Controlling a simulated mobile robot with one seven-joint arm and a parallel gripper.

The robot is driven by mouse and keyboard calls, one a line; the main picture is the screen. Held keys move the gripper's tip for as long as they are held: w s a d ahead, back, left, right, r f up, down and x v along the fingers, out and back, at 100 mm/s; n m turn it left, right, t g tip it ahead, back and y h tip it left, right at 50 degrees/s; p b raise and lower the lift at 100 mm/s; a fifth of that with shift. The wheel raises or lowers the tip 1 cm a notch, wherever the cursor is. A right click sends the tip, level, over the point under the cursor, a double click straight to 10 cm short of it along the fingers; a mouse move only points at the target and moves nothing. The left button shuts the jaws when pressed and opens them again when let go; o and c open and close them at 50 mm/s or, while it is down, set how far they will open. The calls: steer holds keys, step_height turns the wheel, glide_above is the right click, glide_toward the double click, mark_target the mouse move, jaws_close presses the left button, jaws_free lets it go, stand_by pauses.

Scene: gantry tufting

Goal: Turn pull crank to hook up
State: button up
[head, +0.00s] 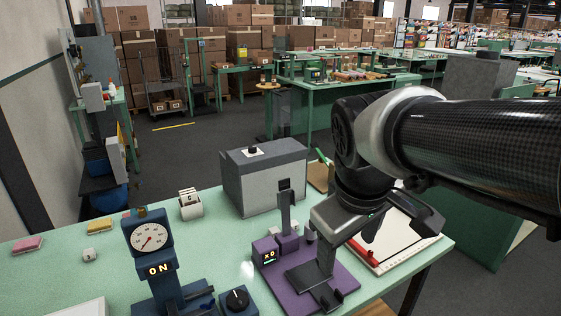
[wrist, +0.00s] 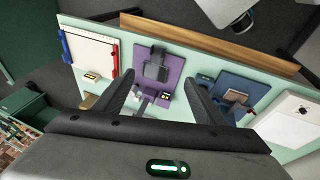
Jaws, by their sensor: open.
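The purple-based device (head: 345,284) stands on the green table, with a lit display reading "x0" (head: 269,257) and a grey upright post (head: 285,210). It also shows in the wrist view (wrist: 175,75), with a dark grey block (wrist: 155,70) on it between my fingers. I cannot make out for certain which part is the pull crank or where its hook stands. My gripper (head: 348,248) is over the purple base with its fingers pointing down and apart. In the wrist view my gripper (wrist: 158,80) is open and empty. My arm and fingers hide part of the device.
Left of it stands a blue gauge stand (head: 150,262) lit "ON", with a black knob (head: 237,298) beside it. A grey box (head: 264,180) stands behind. A red-edged white board (head: 395,240) lies right.

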steer(key=w+a+f+n+g, duration=0.2)
steer(key=w+a+f+n, duration=0.2)
steer(key=w+a+n, duration=0.5)
steer(key=n+g, duration=0.2)
steer(key=n, duration=0.6)
glide_above(237, 297)
step_height(237, 297, down, 8)
steer(key=shift+y, duration=0.4)
step_height(237, 297, down, 17)
steer(key=shift+s+f+p, duration=0.1)
steer(key=shift+p, duration=0.35)
steer(key=c, duration=1.1)
steer(key=shift+o, duration=0.2)
